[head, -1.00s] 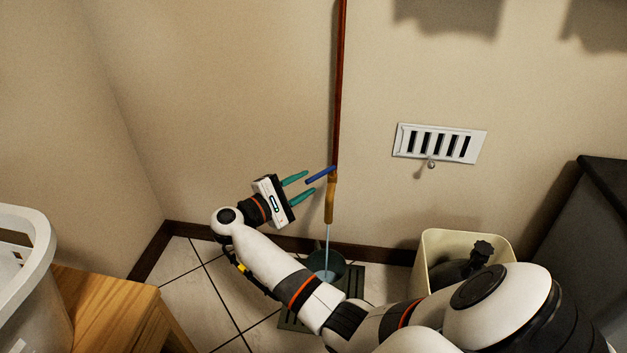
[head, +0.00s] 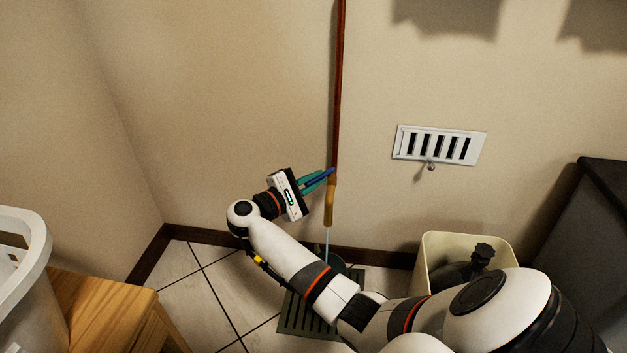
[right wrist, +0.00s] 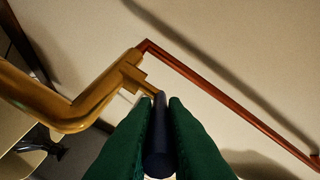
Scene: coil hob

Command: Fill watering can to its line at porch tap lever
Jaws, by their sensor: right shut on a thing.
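The brass tap (head: 329,203) hangs at the bottom of a copper pipe (head: 340,90) on the wall. Its blue lever (head: 321,175) points left from the tap. My right gripper (head: 318,181) is shut on the lever; in the right wrist view its green fingers sit on both sides of the lever (right wrist: 159,140). A thin stream of water (head: 327,240) falls from the spout into the dark green watering can (head: 338,264) below. My arm hides most of the can, and its line and water level cannot be seen. My left gripper is out of view.
The can is over a dark floor grate (head: 296,318) on pale tiles. A cream bin (head: 428,262) with a dark item inside stands right of it. A wooden stool or table (head: 105,305) with a white basket (head: 35,265) is at left. A wall vent (head: 440,145) is above the bin.

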